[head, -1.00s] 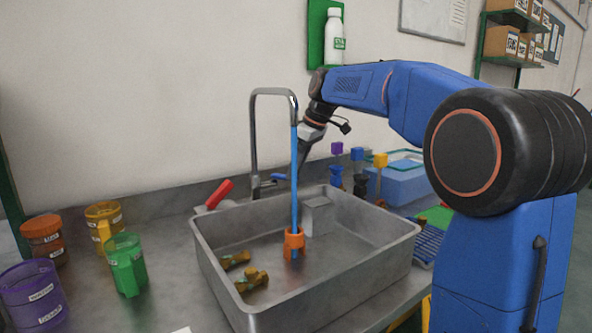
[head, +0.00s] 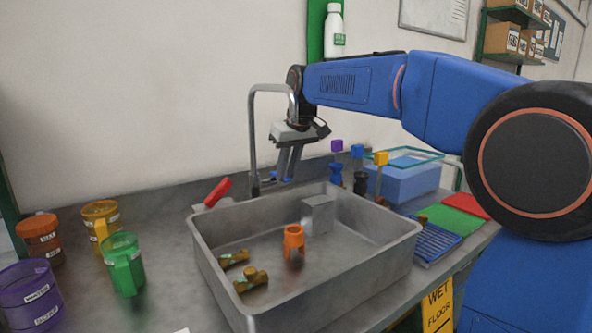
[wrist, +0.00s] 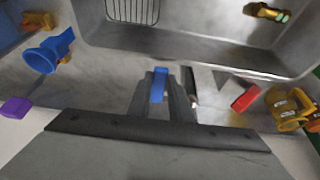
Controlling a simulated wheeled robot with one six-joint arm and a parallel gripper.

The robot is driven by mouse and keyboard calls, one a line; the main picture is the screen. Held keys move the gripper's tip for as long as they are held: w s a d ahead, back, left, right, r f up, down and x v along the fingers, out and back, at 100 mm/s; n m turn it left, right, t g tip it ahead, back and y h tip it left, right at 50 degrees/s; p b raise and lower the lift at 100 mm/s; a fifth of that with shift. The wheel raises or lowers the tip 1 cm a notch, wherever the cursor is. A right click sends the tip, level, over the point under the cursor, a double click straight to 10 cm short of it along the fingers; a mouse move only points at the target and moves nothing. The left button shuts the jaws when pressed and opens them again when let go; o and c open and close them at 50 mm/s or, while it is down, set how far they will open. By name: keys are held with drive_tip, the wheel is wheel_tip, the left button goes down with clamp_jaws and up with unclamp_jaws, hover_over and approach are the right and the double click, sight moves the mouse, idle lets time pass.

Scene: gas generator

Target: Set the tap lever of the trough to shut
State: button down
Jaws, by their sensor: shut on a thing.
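The grey metal trough (head: 350,272) stands on the bench, with a tall bent tap (head: 252,135) at its back edge. No water stream shows under the spout. The tap's blue lever (wrist: 159,85) sits between my fingers in the wrist view. In the head view my gripper (head: 286,174) points down beside the tap, and only a bit of blue shows at its fingertips. My gripper (wrist: 162,98) is shut on the lever. The lever's pivot is hidden by my fingers.
An orange holder (head: 293,238) and brass fittings (head: 250,280) lie in the trough. A red-handled part (head: 218,192) is left of the tap. Coloured jugs (head: 124,268) stand left.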

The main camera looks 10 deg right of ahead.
idle(0.5)
drive_tip(key=c, duration=1.6)
unclamp_jaws()
drive_tip(key=shift+r, duration=0.15)
drive_tip(key=v, duration=0.7)
drive_tip(key=shift+s+r, duration=0.1)
